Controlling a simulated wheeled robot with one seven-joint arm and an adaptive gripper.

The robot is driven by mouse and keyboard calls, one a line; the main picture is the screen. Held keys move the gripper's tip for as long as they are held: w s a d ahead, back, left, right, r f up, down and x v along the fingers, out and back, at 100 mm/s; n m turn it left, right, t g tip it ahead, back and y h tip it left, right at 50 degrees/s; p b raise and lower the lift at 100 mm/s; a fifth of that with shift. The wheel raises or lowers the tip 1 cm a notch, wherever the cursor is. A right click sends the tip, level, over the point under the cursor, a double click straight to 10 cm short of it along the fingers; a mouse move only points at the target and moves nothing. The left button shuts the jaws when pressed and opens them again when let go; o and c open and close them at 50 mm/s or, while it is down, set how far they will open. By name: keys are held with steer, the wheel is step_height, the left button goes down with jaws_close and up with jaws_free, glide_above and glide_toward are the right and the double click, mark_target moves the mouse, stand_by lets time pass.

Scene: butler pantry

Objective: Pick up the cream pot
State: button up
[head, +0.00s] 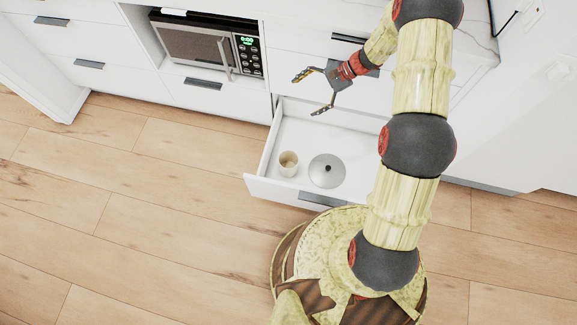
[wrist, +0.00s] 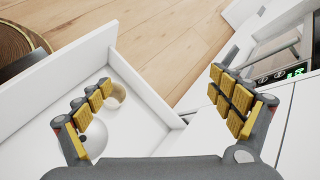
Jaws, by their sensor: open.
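The cream pot (head: 288,163), a small beige round vessel with an open top, stands in the open drawer near its front left corner. It also shows in the wrist view (wrist: 117,97), just beyond the left finger, partly hidden by the fingertip. My gripper (head: 307,97) is open and empty. It is above the drawer's back left part, apart from the pot. In the wrist view, my fingers (wrist: 161,80) are spread wide with nothing between them.
A grey round lid-like disc with a dark knob (head: 327,170) lies right of the pot in the white drawer (head: 262,187). The drawer's walls rise around both. A microwave (head: 207,48) sits in the cabinets at upper left. The wooden floor (head: 140,195) is clear.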

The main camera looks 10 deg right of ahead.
steer(key=s+a+f+m+t+y+b, duration=0.1)
steer(key=s+f+m+t, duration=0.3)
steer(key=f, duration=1.6)
steer(key=s+f+m+t+y+b, duration=0.15)
steer(key=s+f+m, duration=0.45)
steer(key=f, duration=1.5)
steer(key=shift+m+g, duration=0.25)
steer(key=shift+m, duration=0.15)
steer(key=b+x, duration=0.1)
steer(key=x, duration=0.2)
steer(key=w+x, duration=0.1)
steer(key=x, duration=0.2)
steer(key=shift+a+b, duration=0.15)
steer(key=shift+b, duration=0.2)
steer(key=shift+w+a+f, duration=0.15)
steer(key=shift+w+a, duration=0.15)
steer(key=shift+a, duration=0.15)
steer(key=shift+c, duration=0.9)
steer(key=c, duration=1.1)
steer(key=shift+c, duration=0.5)
